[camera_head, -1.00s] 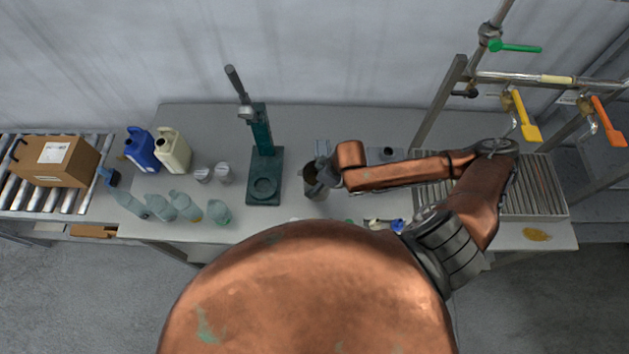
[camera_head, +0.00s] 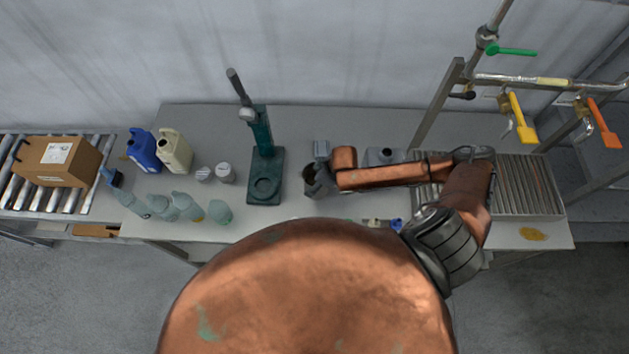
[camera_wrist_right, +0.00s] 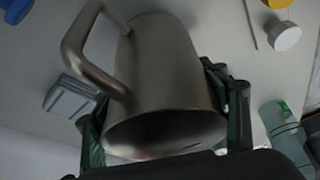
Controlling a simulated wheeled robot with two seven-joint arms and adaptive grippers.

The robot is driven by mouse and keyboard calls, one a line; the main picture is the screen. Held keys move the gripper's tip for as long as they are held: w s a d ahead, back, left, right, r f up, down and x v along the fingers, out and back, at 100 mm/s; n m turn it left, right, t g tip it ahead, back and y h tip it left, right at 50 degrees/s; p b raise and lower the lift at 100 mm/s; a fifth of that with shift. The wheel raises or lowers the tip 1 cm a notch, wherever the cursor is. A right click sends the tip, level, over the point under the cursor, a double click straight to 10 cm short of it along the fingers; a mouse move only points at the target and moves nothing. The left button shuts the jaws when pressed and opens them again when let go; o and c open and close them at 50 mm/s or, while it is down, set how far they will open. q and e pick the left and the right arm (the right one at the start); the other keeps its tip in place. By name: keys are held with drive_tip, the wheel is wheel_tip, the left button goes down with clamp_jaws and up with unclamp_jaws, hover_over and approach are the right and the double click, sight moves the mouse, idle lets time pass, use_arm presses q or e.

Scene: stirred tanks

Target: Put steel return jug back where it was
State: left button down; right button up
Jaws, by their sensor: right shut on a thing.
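The steel return jug (camera_head: 312,181) is a grey metal jug near the middle of the bench, right of the green press. My right gripper (camera_head: 324,179) is shut on it, with my copper arm reaching in from the right. In the right wrist view the jug (camera_wrist_right: 165,75) fills the middle, its handle at upper left and its dark mouth towards me. The fingers of my right gripper (camera_wrist_right: 165,115) lie on both sides of its body. I cannot tell whether its base touches the bench. My left gripper is not in view.
A green press (camera_head: 265,160) stands left of the jug. Bottles (camera_head: 175,152) and a carton (camera_head: 55,160) are farther left. A slatted rack (camera_head: 525,185) and valve pipes (camera_head: 545,82) are at right.

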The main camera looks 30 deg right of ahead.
drive_tip(key=o, duration=1.8)
drive_tip(key=shift+f, duration=0.1)
drive_tip(key=b+v, duration=0.1)
drive_tip(key=v, duration=1.1)
drive_tip(key=shift+w, duration=0.1)
